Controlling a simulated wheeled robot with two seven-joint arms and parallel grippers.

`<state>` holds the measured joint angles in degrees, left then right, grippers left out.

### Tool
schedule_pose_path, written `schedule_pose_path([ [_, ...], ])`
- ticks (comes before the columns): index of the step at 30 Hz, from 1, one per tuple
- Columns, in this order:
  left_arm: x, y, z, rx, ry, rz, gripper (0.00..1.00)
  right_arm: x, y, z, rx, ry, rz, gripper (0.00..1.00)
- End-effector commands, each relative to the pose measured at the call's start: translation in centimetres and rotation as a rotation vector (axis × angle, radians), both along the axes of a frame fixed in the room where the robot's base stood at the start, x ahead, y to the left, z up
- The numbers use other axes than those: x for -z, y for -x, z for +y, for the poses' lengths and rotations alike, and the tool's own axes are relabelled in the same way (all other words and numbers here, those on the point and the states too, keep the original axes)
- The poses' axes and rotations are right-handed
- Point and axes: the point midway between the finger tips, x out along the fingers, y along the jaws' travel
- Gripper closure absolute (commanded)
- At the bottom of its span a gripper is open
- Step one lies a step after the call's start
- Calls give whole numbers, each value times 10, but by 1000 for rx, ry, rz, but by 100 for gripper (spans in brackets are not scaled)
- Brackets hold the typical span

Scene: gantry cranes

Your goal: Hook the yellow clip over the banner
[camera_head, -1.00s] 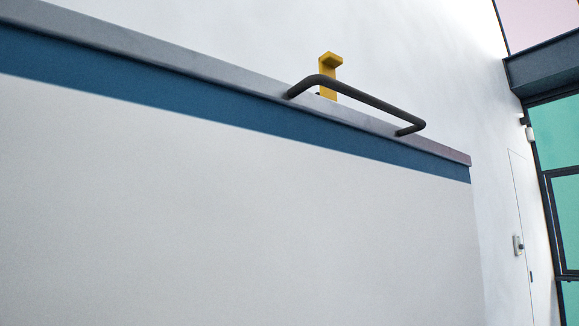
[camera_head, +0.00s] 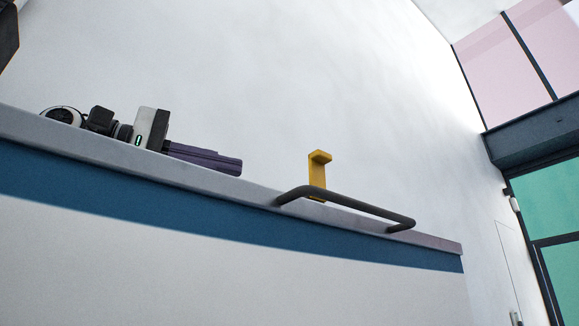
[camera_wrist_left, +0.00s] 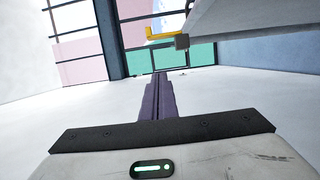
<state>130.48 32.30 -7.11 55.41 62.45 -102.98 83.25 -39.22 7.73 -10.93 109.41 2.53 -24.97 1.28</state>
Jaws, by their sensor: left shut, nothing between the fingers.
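The yellow clip (camera_head: 317,178) stands upright at the board's top edge, just behind a dark bar handle, with a bent top end. Its lower end is hidden. A white board with a blue band (camera_head: 150,205) and grey top edge fills the lower head view; I cannot tell if this is the banner. My left gripper (camera_head: 241,166) has purple fingers, shut and empty, showing above the board's edge left of the clip and apart from it. In the left wrist view its fingers (camera_wrist_left: 160,76) point ahead, with the clip (camera_wrist_left: 166,36) beyond them. My right gripper is not in view.
The dark bar handle (camera_head: 355,207) juts out from the board's top edge in front of the clip. A pale wall (camera_head: 260,70) stands behind. Teal and pink window panes are at the far right. A dark shape (camera_head: 8,35) shows at the top left corner.

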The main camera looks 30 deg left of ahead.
Motion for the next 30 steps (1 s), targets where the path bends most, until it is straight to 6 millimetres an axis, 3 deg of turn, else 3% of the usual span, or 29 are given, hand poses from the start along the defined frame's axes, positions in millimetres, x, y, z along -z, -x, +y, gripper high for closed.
schedule_pose_path([
  [13,-1,-5,-4,1,0,0,100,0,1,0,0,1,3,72],
  [28,-2,-85,-57,1,-1,2,100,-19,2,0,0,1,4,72],
  [30,-1,-79,-68,0,-4,-5,100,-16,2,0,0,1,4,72],
])
